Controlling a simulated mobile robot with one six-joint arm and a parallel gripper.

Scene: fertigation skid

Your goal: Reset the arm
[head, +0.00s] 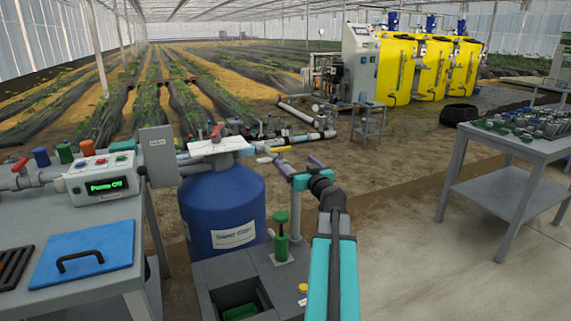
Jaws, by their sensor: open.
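My arm reaches up from the bottom middle of the head view. My gripper (267,154) is at its far end, small in the picture, just right of the top of the blue tank (222,205). It is open, and I see nothing held between its fingers. The tank stands upright, with a white label and a red-handled valve (217,131) on top.
A grey bench (105,292) at left carries a control box (103,175) with green text and a blue lid (82,254). A green-handled part (281,238) stands between tank and arm. A parts table (508,145) is at right. Yellow tanks (397,70) stand behind. Floor right of the arm is clear.

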